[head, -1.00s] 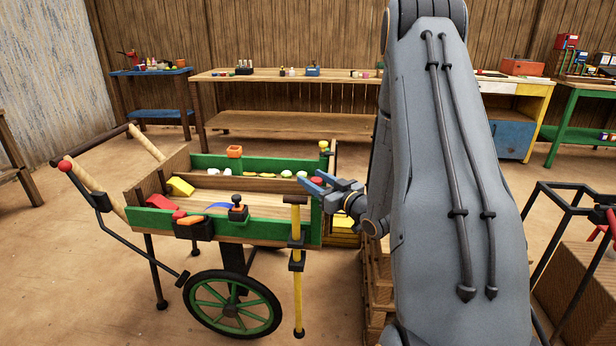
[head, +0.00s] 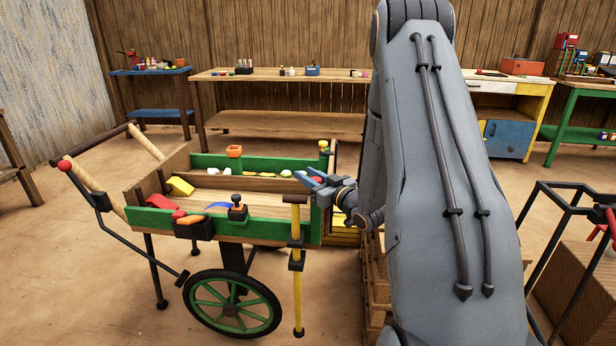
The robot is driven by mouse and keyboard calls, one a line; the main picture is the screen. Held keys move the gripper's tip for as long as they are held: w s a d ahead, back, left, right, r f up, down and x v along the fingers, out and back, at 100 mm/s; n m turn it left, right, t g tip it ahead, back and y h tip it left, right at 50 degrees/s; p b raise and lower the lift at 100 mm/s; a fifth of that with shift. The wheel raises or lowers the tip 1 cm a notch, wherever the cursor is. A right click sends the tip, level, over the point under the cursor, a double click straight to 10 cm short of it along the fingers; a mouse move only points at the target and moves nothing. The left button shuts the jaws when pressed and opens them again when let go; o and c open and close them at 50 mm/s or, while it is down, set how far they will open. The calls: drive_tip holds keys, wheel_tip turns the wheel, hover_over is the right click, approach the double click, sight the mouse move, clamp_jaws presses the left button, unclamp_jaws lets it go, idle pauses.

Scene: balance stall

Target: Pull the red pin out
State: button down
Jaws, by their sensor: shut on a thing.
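My gripper (head: 309,177) is at the right end of the green-sided wooden handcart (head: 270,232), its blue-grey fingers pointing left. It is shut on a small red-orange piece (head: 316,179), apparently the red pin, of which only a little shows between the fingers. The fingers and wrist hide the rest, so I cannot tell whether it is still seated in the cart. A yellow post (head: 297,280) with dark brackets stands upright at the cart's near right corner, just left of and below my gripper.
A red knob (head: 178,215) and a black lever with an orange top (head: 237,205) sit on the cart's near side. Yellow and pale pieces lie inside the cart. Wooden crates (head: 375,285) stand below my arm. A long bench (head: 290,125) is behind. Open floor lies left.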

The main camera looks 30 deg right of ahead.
drive_tip(key=shift+r+p, duration=1.3)
drive_tip(key=shift+r, duration=0.95)
drive_tip(key=c, duration=1.4)
unclamp_jaws()
drive_tip(key=shift+r, duration=0.1)
drive_tip(key=s+d, duration=0.1)
drive_tip(key=s, duration=0.6)
drive_tip(key=shift+s+d, duration=0.25)
drive_tip(key=shift+s, duration=0.1)
